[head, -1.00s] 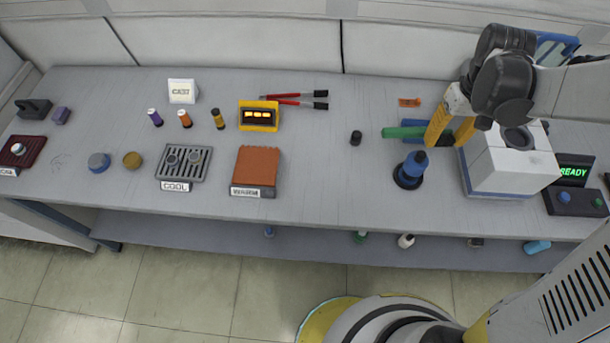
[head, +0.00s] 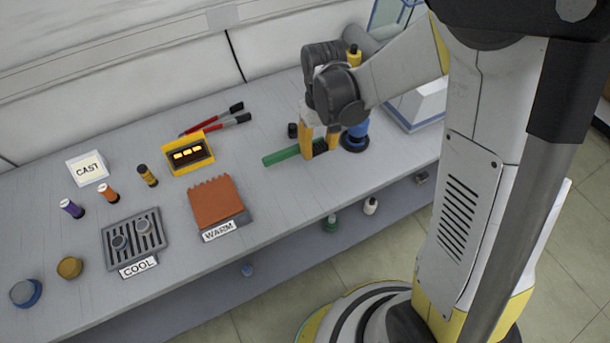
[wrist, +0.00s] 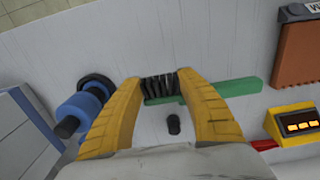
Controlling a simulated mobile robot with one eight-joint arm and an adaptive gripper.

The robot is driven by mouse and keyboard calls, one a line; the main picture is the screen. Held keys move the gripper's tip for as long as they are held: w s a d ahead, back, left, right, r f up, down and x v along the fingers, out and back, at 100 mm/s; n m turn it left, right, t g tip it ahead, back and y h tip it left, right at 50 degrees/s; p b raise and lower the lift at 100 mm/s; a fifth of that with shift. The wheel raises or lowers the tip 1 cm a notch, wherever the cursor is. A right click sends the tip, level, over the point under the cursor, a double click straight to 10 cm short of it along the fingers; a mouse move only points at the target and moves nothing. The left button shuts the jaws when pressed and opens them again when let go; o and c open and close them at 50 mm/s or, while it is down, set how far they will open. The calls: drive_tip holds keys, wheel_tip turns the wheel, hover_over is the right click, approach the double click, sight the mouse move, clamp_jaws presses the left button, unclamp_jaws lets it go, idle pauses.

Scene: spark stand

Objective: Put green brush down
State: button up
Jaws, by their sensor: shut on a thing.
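The green brush (head: 283,156) is in my gripper (head: 319,150), low over the grey bench or touching it; I cannot tell which. In the wrist view, my gripper's yellow fingers (wrist: 165,95) are shut on the dark bristle end of the brush, and its green handle (wrist: 240,86) points right. The brush lies roughly level. In the head view, my fingers cover part of the bristle end.
A blue and black bottle-like object (head: 355,136) stands close beside my gripper; it also shows in the wrist view (wrist: 80,108). A small black cylinder (head: 292,130) is behind the brush. Bare bench (head: 275,195) lies between the brush and the orange WARM pad (head: 212,203).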

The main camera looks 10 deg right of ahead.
sight(309, 177)
drive_tip(key=s+a+f+b, duration=0.1)
drive_tip(key=s+a+f, duration=0.1)
drive_tip(key=a, duration=0.1)
drive_tip(key=shift+s+f, duration=0.15)
drive_tip(key=shift+f+b, duration=0.95)
drive_tip(key=shift+f, duration=1.05)
drive_tip(key=shift+f, duration=0.1)
drive_tip(key=o, duration=1.2)
drive_tip(key=shift+o, duration=0.2)
